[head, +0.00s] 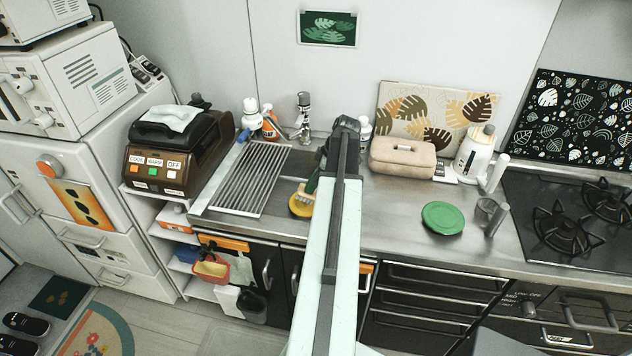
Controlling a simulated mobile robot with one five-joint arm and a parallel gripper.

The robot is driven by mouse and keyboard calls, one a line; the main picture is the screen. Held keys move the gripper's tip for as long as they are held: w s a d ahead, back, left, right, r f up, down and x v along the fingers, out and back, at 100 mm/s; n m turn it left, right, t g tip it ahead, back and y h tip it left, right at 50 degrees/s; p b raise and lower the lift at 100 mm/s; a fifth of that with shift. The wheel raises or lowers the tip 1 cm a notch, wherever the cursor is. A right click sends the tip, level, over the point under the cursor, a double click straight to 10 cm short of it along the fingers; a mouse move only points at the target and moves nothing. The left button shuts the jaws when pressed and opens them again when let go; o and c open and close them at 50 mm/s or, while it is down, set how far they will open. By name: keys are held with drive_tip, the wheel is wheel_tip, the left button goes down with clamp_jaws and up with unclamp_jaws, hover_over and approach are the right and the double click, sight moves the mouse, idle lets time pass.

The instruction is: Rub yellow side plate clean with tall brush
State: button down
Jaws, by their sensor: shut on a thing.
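The head appears to touch the plate, but a small gap cannot be ruled out. My gripper (324,160) is above and to the right of the plate, shut on the brush's dark handle. The fingertips are mostly hidden by my arm and too small to see clearly.
A ribbed drainer (250,180) lies left of the plate. Bottles (270,124) and a tap (303,116) stand behind. Counter before the box is clear.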

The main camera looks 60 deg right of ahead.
sight(314, 194)
drive_tip(key=shift+f, duration=0.1)
wheel_tip(314, 194, down, 4)
drive_tip(key=b, duration=0.4)
drive_tip(key=shift+w, duration=0.15)
drive_tip(key=shift+f+b, duration=1.1)
drive_tip(key=shift+b, duration=0.15)
drive_tip(key=shift+d, duration=0.15)
drive_tip(key=shift+w+d+r+p, duration=0.15)
drive_tip(key=shift+w+d, duration=0.1)
drive_tip(key=shift+d, duration=0.3)
drive_tip(key=shift+w+d+r+p, duration=0.1)
drive_tip(key=shift+w+d+p, duration=0.1)
drive_tip(key=shift+d, duration=0.3)
drive_tip(key=shift+w+d, duration=0.25)
drive_tip(key=shift+d, duration=0.4)
drive_tip(key=shift+w+d, duration=0.2)
drive_tip(key=shift+d, duration=0.4)
